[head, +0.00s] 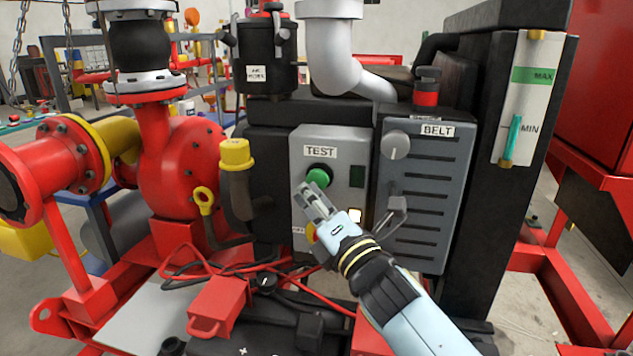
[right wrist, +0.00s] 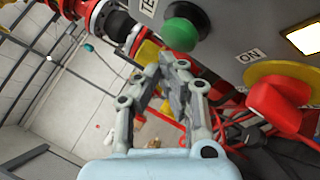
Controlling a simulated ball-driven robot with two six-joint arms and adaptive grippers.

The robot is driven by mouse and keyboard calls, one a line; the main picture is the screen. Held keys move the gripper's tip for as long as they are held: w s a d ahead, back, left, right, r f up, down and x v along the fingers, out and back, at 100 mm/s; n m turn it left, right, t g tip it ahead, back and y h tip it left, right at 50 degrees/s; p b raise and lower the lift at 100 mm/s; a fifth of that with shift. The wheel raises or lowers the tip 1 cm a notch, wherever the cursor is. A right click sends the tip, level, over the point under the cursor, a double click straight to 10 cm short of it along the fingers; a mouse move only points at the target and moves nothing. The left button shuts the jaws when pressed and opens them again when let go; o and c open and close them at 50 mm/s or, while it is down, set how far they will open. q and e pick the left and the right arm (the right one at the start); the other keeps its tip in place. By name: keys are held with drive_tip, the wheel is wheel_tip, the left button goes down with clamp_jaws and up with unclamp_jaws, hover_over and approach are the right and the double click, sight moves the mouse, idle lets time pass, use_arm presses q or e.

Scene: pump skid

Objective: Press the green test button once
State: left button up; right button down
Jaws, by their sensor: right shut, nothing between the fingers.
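The green test button (head: 319,177) sits on the grey control panel (head: 335,143) under a "TEST" label. My right gripper (head: 304,190) is shut and empty, with its fingertips just below and left of the button in the head view. In the right wrist view the green button (right wrist: 181,33) shows above the closed fingertips (right wrist: 172,62), with a small gap in the picture. Whether the fingertips touch the panel I cannot tell. My left gripper is in neither view.
Below the button are a lit square lamp (head: 355,215) and a yellow-and-red switch, partly hidden by my gripper and clearer in the right wrist view (right wrist: 280,97). A grey "BELT" cover (head: 425,190) with a knob and lever stands right. Red pump piping (head: 180,165) is left.

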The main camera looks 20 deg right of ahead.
drive_tip(key=shift+w+d, duration=0.2)
drive_tip(key=shift+w, duration=0.15)
drive_tip(key=shift+w+d+b, duration=0.35)
drive_tip(key=shift+w, duration=0.15)
idle(1.0)
drive_tip(key=shift+s+a, duration=0.6)
drive_tip(key=shift+s, duration=0.3)
drive_tip(key=shift+s+a+p, duration=0.35)
drive_tip(key=shift+s+a, duration=0.35)
drive_tip(key=shift+s, duration=0.35)
drive_tip(key=shift+s+a+p, duration=0.3)
drive_tip(key=shift+s+a, duration=0.4)
drive_tip(key=shift+s, duration=0.3)
